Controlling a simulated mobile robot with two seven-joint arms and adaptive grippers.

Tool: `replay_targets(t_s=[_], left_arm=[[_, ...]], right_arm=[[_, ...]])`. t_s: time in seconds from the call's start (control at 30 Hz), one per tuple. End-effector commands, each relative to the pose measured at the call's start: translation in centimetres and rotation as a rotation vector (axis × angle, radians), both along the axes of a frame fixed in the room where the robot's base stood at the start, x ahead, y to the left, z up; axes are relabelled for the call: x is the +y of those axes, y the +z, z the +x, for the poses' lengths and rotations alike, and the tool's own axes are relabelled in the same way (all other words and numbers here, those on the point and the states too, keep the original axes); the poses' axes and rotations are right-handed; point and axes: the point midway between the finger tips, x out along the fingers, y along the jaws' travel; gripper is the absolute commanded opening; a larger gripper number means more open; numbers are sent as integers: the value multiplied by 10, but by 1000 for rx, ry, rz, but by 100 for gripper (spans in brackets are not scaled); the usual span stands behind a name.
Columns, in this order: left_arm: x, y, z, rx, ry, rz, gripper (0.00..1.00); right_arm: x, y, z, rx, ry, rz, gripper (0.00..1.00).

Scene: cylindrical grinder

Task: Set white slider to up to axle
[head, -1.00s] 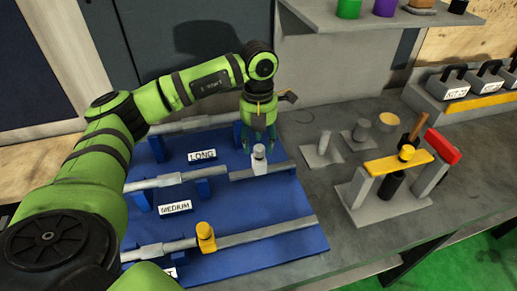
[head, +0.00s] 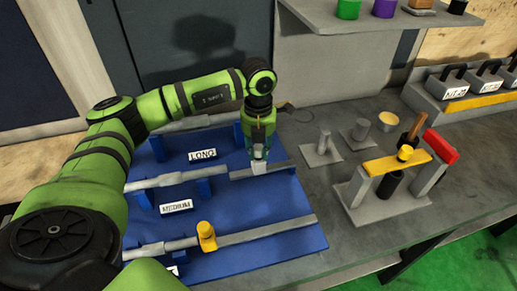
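The white slider (head: 259,168) sits on a grey rail (head: 282,167) at the right of the middle row of the blue board (head: 255,205). My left gripper (head: 258,153) points down on it from above. Its fingers are close together around the slider's top and hide the knob. The grey axle (head: 170,181) of the row labelled MEDIUM lies to the left. Its right end is near the rail's left end, and the slider stands apart from it. My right gripper is not in view.
A yellow slider (head: 206,236) sits on the front row. The LONG row lies behind, partly covered by my arm. At the right stand grey posts (head: 321,148) and a grey stand with a yellow bar (head: 385,164). A shelf (head: 440,18) overhangs the back right.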

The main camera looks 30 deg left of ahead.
Motion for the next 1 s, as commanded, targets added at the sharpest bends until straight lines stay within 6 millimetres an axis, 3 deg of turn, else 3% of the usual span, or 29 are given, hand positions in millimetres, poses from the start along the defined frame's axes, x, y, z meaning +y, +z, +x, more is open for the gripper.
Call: replay_targets(t_s=[0.4, 0.8, 0.83, 0.87, 0.9, 1.0], left_arm=[[40, -6, -53, 15, -4, -4, 0], [47, -5, -62, 23, -6, -1, 0], [47, -5, -62, 23, -6, -1, 35], [47, -5, -62, 23, -6, -1, 47], [47, -5, -62, 22, -5, -1, 52], [47, -4, -60, 17, -4, 0, 52]], right_arm=[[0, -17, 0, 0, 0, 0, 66], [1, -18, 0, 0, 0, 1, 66], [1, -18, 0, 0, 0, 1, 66], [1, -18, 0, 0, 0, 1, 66], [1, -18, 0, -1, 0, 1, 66], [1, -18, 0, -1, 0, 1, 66]])
